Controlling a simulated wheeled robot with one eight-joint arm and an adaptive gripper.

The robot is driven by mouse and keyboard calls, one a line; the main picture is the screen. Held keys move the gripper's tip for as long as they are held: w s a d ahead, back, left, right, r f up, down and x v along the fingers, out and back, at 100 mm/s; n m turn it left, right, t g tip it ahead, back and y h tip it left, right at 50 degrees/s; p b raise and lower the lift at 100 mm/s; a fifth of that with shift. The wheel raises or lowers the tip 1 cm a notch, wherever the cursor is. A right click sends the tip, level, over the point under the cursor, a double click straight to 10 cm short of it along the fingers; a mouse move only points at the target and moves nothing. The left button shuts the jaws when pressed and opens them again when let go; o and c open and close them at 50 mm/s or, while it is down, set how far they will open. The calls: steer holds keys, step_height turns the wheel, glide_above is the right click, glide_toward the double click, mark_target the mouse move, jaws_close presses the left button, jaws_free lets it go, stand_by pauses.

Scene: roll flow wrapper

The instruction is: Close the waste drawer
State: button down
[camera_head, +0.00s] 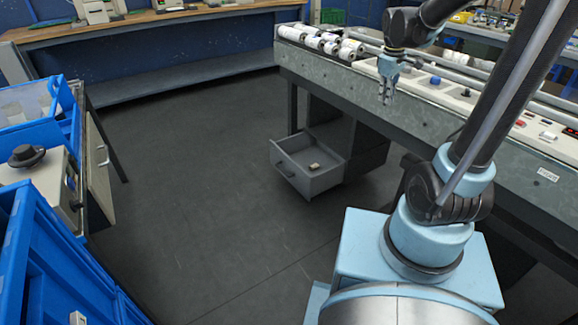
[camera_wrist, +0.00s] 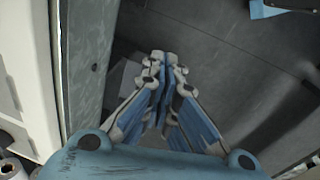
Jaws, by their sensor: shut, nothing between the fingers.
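The grey waste drawer (camera_head: 308,180) stands pulled out from the cabinet (camera_head: 356,153) under the long machine. A grey edge behind the fingers there may be the drawer, mostly hidden.
The machine (camera_head: 330,78) has white rolls (camera_head: 318,42) at its left end and a control panel (camera_head: 480,110) along its front. Dark floor (camera_head: 190,150) is free left of the drawer. Blue crates (camera_head: 40,260) and a bench stand at the far left. A wooden table (camera_head: 150,18) is at the back.

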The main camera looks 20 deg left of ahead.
mark_target(290, 163)
steer(key=w+a+f+n, duration=0.4)
steer(key=w+a+f, duration=0.35)
steer(key=a, duration=0.45)
steer(key=w+a+f+n, duration=0.5)
steer(key=w+a+f, duration=0.25)
steer(key=a, duration=0.45)
steer(key=s+a+f+n+h, duration=0.15)
steer(key=a+f+n, duration=0.25)
steer(key=a+f, duration=0.75)
steer(key=s+a+f+n, duration=0.2)
steer(key=a+f+n, duration=0.2)
steer(key=a+f, duration=0.75)
steer(key=shift+t, duration=0.3)
steer(key=shift+w+d+f, duration=0.9)
steer(key=shift+d+f, duration=0.35)
steer(key=shift+f, duration=1.05)
steer(key=shift+w+d+f, duration=0.85)
steer(key=shift+d+f, duration=0.35)
steer(key=shift+f, duration=1.05)
steer(key=shift+w+d+f, duration=0.9)
steer(key=shift+d+f, duration=0.35)
steer(key=shift+f, duration=1.05)
steer(key=shift+a, duration=0.1)
